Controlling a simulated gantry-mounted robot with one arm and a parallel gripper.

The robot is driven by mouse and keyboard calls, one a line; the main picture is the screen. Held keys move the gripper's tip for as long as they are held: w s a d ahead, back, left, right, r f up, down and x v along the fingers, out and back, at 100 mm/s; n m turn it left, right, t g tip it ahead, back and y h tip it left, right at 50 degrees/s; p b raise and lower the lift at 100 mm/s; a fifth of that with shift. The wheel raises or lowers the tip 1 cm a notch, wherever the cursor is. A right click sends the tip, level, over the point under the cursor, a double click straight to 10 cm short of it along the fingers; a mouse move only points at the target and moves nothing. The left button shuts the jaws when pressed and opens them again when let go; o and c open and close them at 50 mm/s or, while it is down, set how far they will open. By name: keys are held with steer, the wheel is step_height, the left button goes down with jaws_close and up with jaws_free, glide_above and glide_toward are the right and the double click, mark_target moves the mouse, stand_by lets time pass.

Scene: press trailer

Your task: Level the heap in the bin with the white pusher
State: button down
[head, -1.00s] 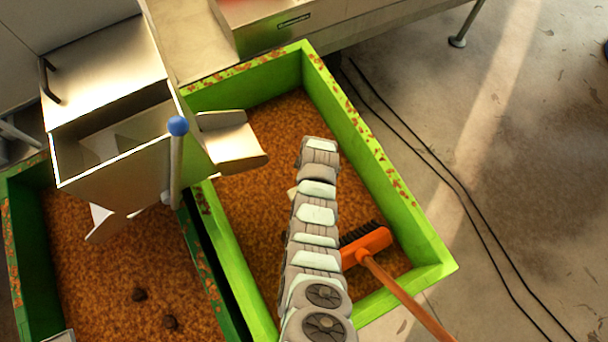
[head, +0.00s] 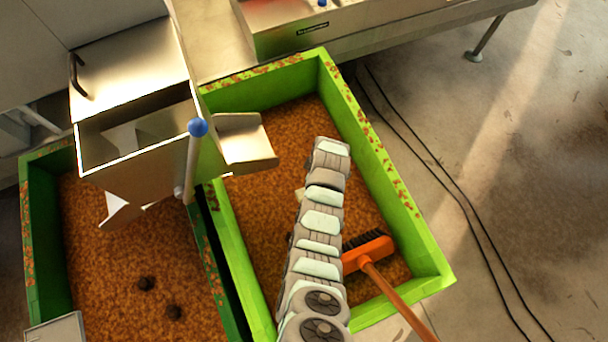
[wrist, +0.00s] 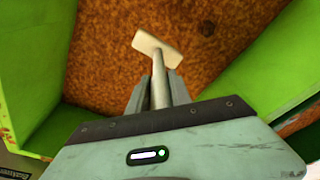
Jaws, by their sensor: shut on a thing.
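The white pusher (wrist: 158,48) shows in the wrist view with its pale flat head over the heap and its grey handle between my fingers. My gripper (wrist: 158,92) is shut on that handle. In the head view only a small pale bit of the pusher (head: 300,194) shows beside my arm, which hides my gripper and the rest. The bright green bin (head: 388,170) holds the orange-brown heap (head: 262,205), which also fills the wrist view (wrist: 215,25). Whether the pusher head touches the heap I cannot tell.
An orange broom (head: 370,252) with black bristles lies in the bin's near right part, its handle crossing the rim. A steel hopper and chute (head: 245,145) overhang the left side. A darker green bin (head: 30,235) with two dark lumps stands left. Cables (head: 440,180) cross the floor at right.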

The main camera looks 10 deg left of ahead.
step_height(320, 180, up, 22)
steer(key=p, duration=0.8)
steer(key=shift+p, duration=0.35)
